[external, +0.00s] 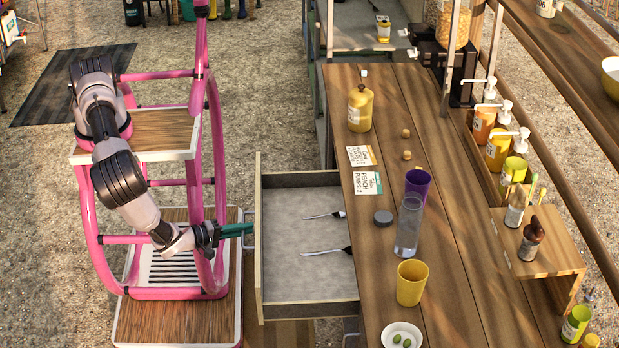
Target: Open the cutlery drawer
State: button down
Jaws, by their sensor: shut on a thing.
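The cutlery drawer (285,281) stands pulled out to the left from under the wooden counter. Its grey floor is bare except for two forks, an upper fork (324,215) and a lower fork (326,252), lying toward the counter side. My gripper (240,229) is at the outer left side of the drawer front (258,240), with its green fingers reaching to it. The fingers are shut at the front, on what looks like its handle; the handle itself is hidden by the fingers.
On the counter (450,250) stand a yellow bottle (360,108), a purple cup (417,184), a clear glass (408,226), a yellow cup (411,283) and a white plate (401,335) of olives. Cards (367,183) lie near the counter's left edge, above the drawer.

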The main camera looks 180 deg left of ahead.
jog(key=shift+d, duration=0.95)
jog(key=c, duration=1.2)
grip_release()
jog(key=v, duration=1)
jog(key=shift+w+d, duration=0.2)
jog(key=shift+d, duration=0.15)
